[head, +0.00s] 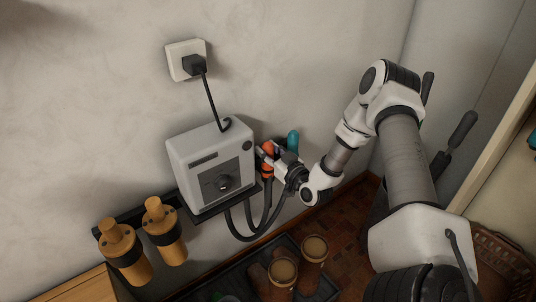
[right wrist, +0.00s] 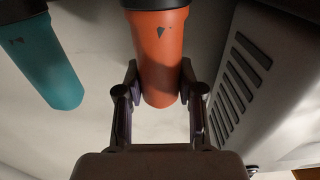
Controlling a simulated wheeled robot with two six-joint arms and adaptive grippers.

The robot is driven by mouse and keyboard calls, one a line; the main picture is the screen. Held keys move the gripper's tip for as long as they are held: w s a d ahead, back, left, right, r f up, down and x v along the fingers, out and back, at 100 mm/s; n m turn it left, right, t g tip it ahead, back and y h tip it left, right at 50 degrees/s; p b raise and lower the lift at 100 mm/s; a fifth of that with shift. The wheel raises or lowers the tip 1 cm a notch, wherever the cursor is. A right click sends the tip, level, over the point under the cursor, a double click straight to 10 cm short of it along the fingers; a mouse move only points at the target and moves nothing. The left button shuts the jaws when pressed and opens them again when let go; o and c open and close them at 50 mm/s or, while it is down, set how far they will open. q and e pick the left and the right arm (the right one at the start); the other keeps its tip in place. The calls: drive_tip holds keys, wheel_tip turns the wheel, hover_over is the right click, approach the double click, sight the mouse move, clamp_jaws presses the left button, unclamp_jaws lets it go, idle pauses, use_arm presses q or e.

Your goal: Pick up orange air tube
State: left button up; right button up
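The orange air tube (right wrist: 160,60) hangs at the right side of a white wall unit (head: 210,160). In the head view only part of the orange tube (head: 267,149) shows behind my right gripper (head: 266,156). In the right wrist view my right gripper (right wrist: 159,80) has one finger on each side of the tube near its rounded lower end. Both fingertips lie close against it with no clear gap, so it looks shut on the tube. My left gripper is in neither view.
A teal tube (head: 293,140) hangs just right of the orange one, and left of it in the right wrist view (right wrist: 48,58). Dark hoses loop below the unit. Yellow cylinders (head: 163,230) hang at the left. A dark tray (head: 232,285) with brown containers (head: 314,249) stands below.

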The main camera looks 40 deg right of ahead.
wheel_tip(320, 180, up, 28)
drive_tip(key=p, duration=1.4)
